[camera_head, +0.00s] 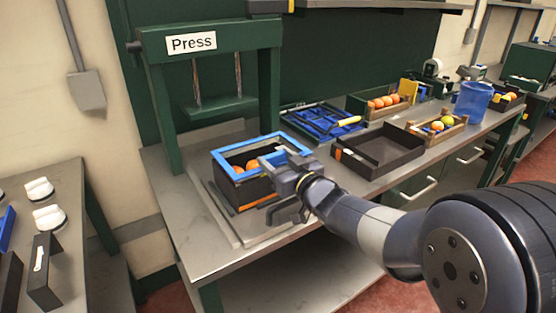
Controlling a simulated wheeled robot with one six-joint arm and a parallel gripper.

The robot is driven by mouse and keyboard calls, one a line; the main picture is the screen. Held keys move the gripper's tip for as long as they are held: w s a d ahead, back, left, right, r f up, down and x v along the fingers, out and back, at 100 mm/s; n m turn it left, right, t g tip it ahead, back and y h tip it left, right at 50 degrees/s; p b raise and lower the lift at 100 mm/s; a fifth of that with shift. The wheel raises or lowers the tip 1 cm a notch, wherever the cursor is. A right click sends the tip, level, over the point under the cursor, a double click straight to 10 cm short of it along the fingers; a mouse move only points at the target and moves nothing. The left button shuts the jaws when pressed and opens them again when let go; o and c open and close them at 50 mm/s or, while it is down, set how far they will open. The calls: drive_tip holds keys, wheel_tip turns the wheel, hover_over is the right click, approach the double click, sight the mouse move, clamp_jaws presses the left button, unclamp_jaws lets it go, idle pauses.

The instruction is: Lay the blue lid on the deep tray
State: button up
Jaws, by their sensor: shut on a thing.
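The blue lid (236,152) is a square, open frame at the press. It is over the deep tray (258,190), a dark box with several oranges that show through the frame's opening. I cannot tell whether the lid rests on the rim or is slightly above it. My gripper (276,172) is shut at the lid's near right side, and the jaws hide that part of the lid and tray.
A green press (212,42) stands over the tray. To the right are an empty dark tray (345,168), a blue grid with a yellow handle (312,121), wooden crates (454,128) of fruit and a blue bucket (472,103). A side table (70,215) stands left.

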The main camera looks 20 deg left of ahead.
drive_tip(key=o, duration=1.1)
drive_tip(key=shift+r, duration=0.1)
wheel_tip(320, 180, up, 9)
drive_tip(key=p, duration=0.7)
drive_tip(key=shift+p, duration=0.35)
drive_tip(key=shift+f, duration=0.2)
wheel_tip(320, 180, down, 9)
drive_tip(key=b, duration=0.7)
drive_tip(key=shift+r+b, duration=0.2)
drive_tip(key=shift+b, duration=0.1)
drive_tip(key=shift+r, duration=0.1)
